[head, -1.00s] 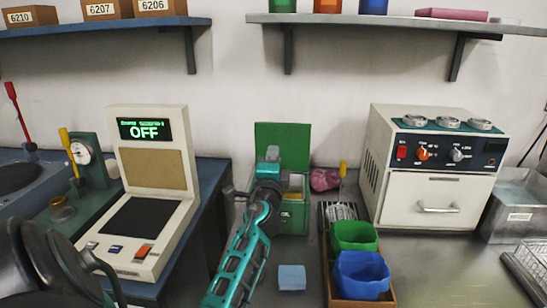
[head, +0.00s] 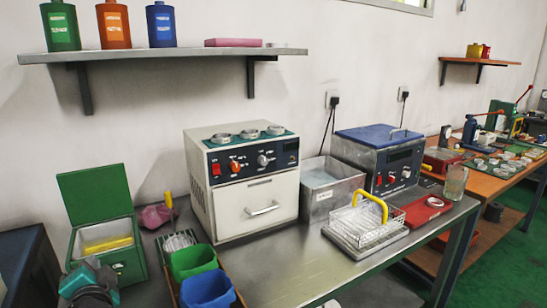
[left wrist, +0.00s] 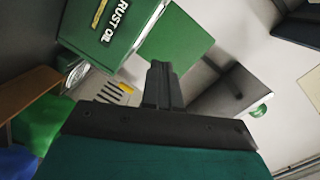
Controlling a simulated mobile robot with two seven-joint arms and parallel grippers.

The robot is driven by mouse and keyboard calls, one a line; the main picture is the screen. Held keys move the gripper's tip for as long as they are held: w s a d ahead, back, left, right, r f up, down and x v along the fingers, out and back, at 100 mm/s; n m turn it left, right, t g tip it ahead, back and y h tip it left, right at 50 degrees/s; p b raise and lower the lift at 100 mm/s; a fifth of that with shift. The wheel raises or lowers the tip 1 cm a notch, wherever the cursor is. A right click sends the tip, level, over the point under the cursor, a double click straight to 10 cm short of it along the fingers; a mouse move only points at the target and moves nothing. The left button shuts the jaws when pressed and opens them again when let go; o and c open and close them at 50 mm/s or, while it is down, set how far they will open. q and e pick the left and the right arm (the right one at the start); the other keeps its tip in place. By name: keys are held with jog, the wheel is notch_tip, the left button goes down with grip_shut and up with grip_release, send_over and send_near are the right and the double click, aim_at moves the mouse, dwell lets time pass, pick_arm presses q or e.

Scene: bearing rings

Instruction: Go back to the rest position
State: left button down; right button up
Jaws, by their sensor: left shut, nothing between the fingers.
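My left gripper (head: 90,284) is at the bottom left of the head view, in front of the open green box (head: 106,240). Most of its arm is outside the picture. In the left wrist view its dark fingers (left wrist: 160,72) are together with nothing between them. The green box, lettered RUST OIL (left wrist: 118,28), lies beyond the fingers there. My right gripper is not in view.
Green and blue bins (head: 194,262) stand in a wooden tray right of my left gripper. A white oven-like machine (head: 245,185), a metal tank (head: 326,190) and a wire rack (head: 362,222) line the bench. A shelf (head: 165,55) hangs above. The front bench (head: 300,262) is clear.

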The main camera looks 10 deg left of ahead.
pick_arm(q)
jog(key=s+d+f+g+h, duration=0.1)
jog(key=s+d+f+h, duration=0.1)
jog(key=s+d+f, duration=0.1)
jog(key=s+d+f+n+g+h, duration=0.1)
jog(key=s+d+f+g+h, duration=0.1)
jog(key=s+d+f, duration=0.1)
jog(key=s+d+f+n+g+h, duration=0.1)
jog(key=s+d+f+h, duration=0.1)
jog(key=s+d+f, duration=0.2)
jog(key=shift+s+d, duration=0.25)
jog(key=shift+d, duration=0.65)
jog(key=s+d+f+g+h, duration=0.3)
jog(key=s+d+g+h, duration=0.2)
jog(key=s+d, duration=0.65)
jog(key=w+d+f+t+h, duration=0.2)
jog(key=w+f+t, duration=0.4)
jog(key=f+t, duration=0.1)
jog(key=shift+w+d+f+p, duration=0.3)
jog(key=shift+w+f, duration=0.1)
jog(key=shift+f, duration=0.3)
jog(key=shift+a, duration=0.1)
